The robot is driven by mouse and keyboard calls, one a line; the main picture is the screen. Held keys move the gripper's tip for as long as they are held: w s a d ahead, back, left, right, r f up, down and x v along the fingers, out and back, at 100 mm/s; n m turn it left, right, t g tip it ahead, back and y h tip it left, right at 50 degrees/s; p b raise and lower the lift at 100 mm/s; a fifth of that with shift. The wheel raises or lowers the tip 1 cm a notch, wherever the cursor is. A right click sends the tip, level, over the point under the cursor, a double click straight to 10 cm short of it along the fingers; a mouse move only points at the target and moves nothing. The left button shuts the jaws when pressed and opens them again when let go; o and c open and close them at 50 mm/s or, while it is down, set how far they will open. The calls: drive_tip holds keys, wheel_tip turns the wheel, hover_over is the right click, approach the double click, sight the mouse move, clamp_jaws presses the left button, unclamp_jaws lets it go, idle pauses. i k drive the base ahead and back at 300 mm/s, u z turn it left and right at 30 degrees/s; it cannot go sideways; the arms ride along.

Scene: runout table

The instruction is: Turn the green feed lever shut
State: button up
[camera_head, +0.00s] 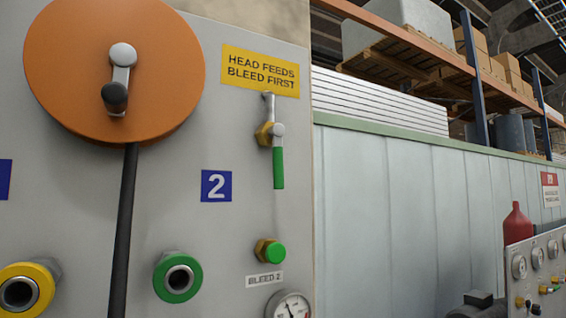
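The green feed lever (278,165) is on the grey panel (225,120) in the middle of the head camera view. Its green handle hangs straight down from a silver pivot on a brass valve body (264,134). A thin grey pipe runs up from the valve, in line with the handle. The lever is under a yellow sign (260,70) reading "HEAD FEEDS BLEED FIRST" and right of a blue "2" plate (216,185). My gripper does not show in this view, and nothing touches the lever.
An orange disc (60,60) with a crank handle (119,80) stands out at upper left, a black hose (124,230) below it. Under the lever are a green bleed knob (275,253), green port (178,277) and gauge (289,306). A pale wall (400,200) runs off right.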

sight(277, 132)
drive_tip(key=k, duration=1.05)
drive_tip(key=z, duration=0.6)
drive_tip(key=i, duration=1.7)
drive_tip(key=u, duration=0.5)
